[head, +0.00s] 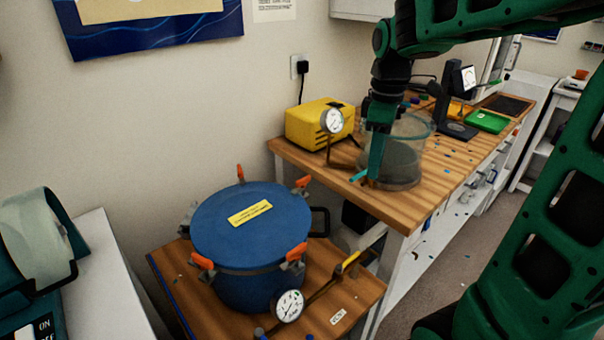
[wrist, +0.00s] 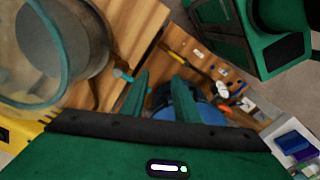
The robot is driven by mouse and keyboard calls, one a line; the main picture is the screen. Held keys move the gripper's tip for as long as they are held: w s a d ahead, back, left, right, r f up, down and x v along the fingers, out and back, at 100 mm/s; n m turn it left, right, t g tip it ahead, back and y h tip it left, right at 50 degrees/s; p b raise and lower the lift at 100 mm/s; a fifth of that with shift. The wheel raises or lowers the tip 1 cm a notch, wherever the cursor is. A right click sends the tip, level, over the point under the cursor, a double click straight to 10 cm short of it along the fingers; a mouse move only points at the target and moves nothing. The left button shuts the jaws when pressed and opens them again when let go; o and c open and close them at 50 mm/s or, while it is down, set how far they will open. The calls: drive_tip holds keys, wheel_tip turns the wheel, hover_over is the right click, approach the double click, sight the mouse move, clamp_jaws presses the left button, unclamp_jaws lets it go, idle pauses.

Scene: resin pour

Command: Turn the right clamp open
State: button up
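A blue pressure pot (head: 250,225) with a flat lid stands on a low wooden table, with orange-handled clamps around its rim. At the right side of the rim are a front right clamp (head: 293,255) and a back right clamp (head: 303,185). Others are at the back (head: 240,173) and front left (head: 202,262). My gripper (head: 367,177) is above the wooden bench, to the right of the pot and apart from every clamp. In the wrist view its two fingers (wrist: 160,80) are spread with nothing held. The pot (wrist: 187,98) shows there partly hidden behind a finger.
A clear cylindrical chamber (head: 405,165) stands on the bench close behind my gripper. A yellow pump (head: 310,122) with a gauge is left of it. A pressure gauge (head: 288,305) and a yellow-handled valve (head: 350,262) are on the pot's front and right side.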

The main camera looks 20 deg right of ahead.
drive_tip(key=w+a+n, duration=0.7)
drive_tip(key=w+n, duration=0.1)
drive_tip(key=w, duration=0.1)
drive_tip(key=n, duration=0.5)
approach(303, 178)
wheel_tip(303, 178, down, 8)
drive_tip(key=shift+w+f, duration=0.1)
drive_tip(key=shift+f, duration=0.05)
clamp_jaws()
